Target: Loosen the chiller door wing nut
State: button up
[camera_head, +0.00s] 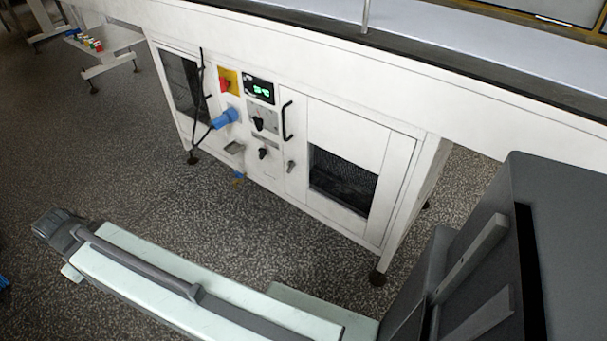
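The chiller door (350,130) seems to be the white panel on the right of the machine's cabinet front, with a dark mesh window in its lower half. It looks shut. A black pull handle (287,120) is at its upper left. A small grey fitting (290,166) sits below the handle at the door's left edge. It looks like the wing nut, but it is too small to tell how its wings lie. My arm stretches across the bottom of the view, well apart from the door. I cannot make out my gripper's fingers.
Left of the door are a red-and-yellow switch (227,81), a green-lit display (260,90), black knobs and a blue plug (224,119) with a hanging black cable. A conveyor (480,45) runs above. Speckled floor (270,235) lies clear before the cabinet. A low table (105,40) stands far left.

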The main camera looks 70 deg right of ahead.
aim_at(291, 164)
jog(key=u, duration=0.35)
jog(key=k, duration=0.45)
jog(key=u, duration=0.7)
